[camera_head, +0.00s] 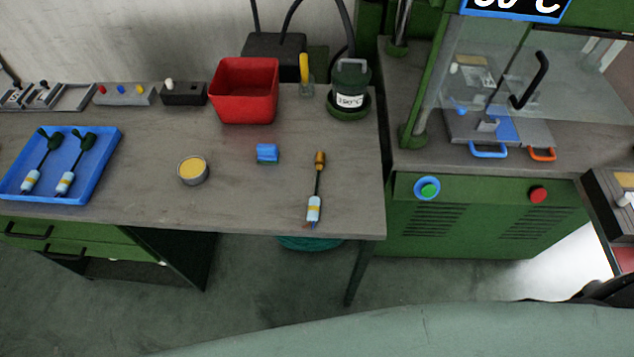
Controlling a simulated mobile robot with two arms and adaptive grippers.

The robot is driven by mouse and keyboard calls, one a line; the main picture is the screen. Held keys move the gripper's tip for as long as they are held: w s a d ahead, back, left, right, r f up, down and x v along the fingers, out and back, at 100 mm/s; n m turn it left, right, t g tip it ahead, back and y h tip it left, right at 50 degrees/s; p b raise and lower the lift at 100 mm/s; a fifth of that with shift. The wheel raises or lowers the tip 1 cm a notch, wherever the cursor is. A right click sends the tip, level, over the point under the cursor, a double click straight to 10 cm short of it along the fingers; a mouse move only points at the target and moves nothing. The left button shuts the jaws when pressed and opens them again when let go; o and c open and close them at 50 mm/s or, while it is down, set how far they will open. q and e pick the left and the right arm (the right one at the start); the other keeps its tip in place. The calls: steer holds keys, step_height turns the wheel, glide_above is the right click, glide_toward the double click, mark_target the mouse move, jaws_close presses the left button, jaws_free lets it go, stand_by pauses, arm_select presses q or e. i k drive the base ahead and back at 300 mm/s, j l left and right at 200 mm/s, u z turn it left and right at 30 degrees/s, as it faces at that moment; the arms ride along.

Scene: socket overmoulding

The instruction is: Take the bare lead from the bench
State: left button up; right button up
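A single lead (318,185) lies by itself on the grey bench (230,212), near its right front corner. It has a brown-orange end at the back, a thin dark cable, and a light blue and yellow sleeve at the front. Two other leads (75,162) with dark green ends lie in a blue tray (112,146) at the left of the bench. Neither of my grippers shows in the head view.
A round tin (193,171) and a blue block (267,153) stand left of the single lead. A red bin (244,90) and a labelled green pot (350,90) stand behind. A green press (470,215) with a clear guard stands to the right. Bench around the lead is clear.

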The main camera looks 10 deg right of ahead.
mark_target(314, 208)
steer(key=l+u, duration=0.2)
steer(key=l, duration=1.05)
steer(key=k, duration=0.05)
